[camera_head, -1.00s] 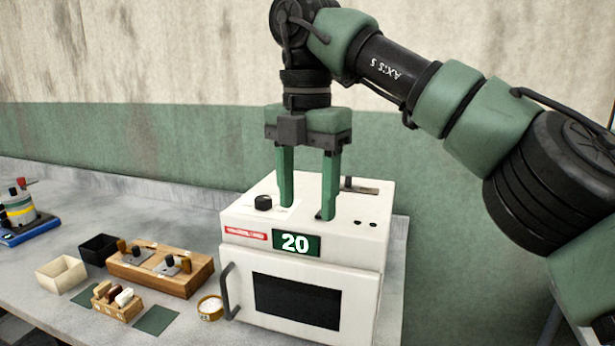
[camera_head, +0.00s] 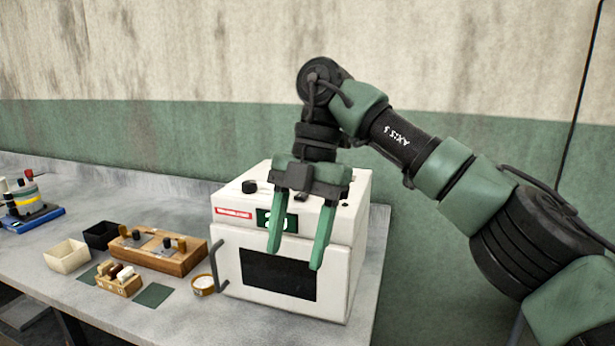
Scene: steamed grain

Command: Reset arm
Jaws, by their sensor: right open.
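My right gripper (camera_head: 296,258) is open and empty, its two green fingers pointing down in front of the white steamer box (camera_head: 232,262). The fingers overlap the box's front and partly cover its green number display (camera_head: 263,219). I cannot tell how far they are from the front face. The box has a black knob (camera_head: 250,186) on top, a dark window (camera_head: 262,272) in its door and a grey handle (camera_head: 215,268) at the door's left. The door looks shut. My left gripper is not in view.
On the grey table (camera_head: 120,313) left of the box stand a small round bowl with white contents (camera_head: 203,285), a wooden block with knobbed pieces (camera_head: 185,265), a small rack (camera_head: 120,286), a cream tray (camera_head: 67,262) and a black tray (camera_head: 101,235). A blue-based device (camera_head: 35,219) stands far left.

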